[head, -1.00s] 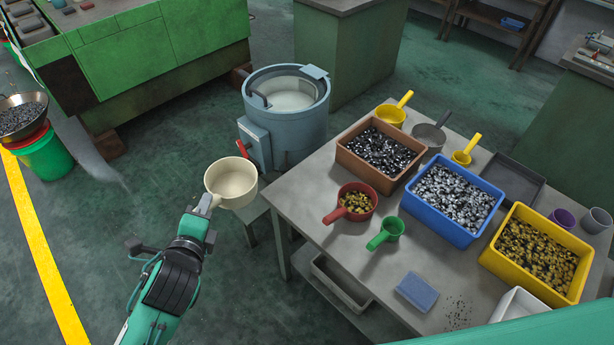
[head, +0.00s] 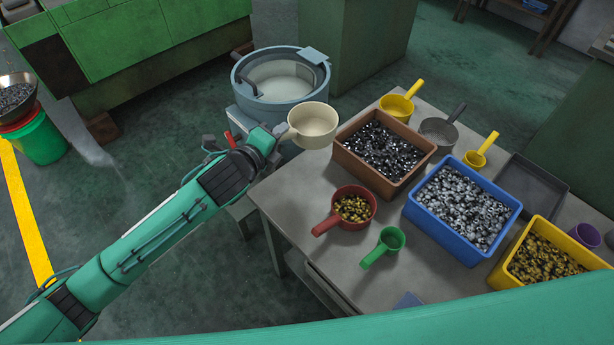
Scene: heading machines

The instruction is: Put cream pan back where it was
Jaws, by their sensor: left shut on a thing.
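The cream pan (head: 313,125) is an empty round pan with a short handle pointing left. It is held upright near the table's far left corner, beside the brown bin. My left gripper (head: 284,133) is shut on its handle. The pan overlaps the table edge in the picture, and I cannot tell its exact height over the table. My right gripper is not in view.
A grey table (head: 300,205) holds a brown bin (head: 345,157), blue bin (head: 440,245), yellow bin (head: 505,283), red pan (head: 352,208), green pan (head: 391,239), grey pan (head: 438,131) and yellow pans (head: 397,106). A round blue-grey machine bowl (head: 280,80) stands behind.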

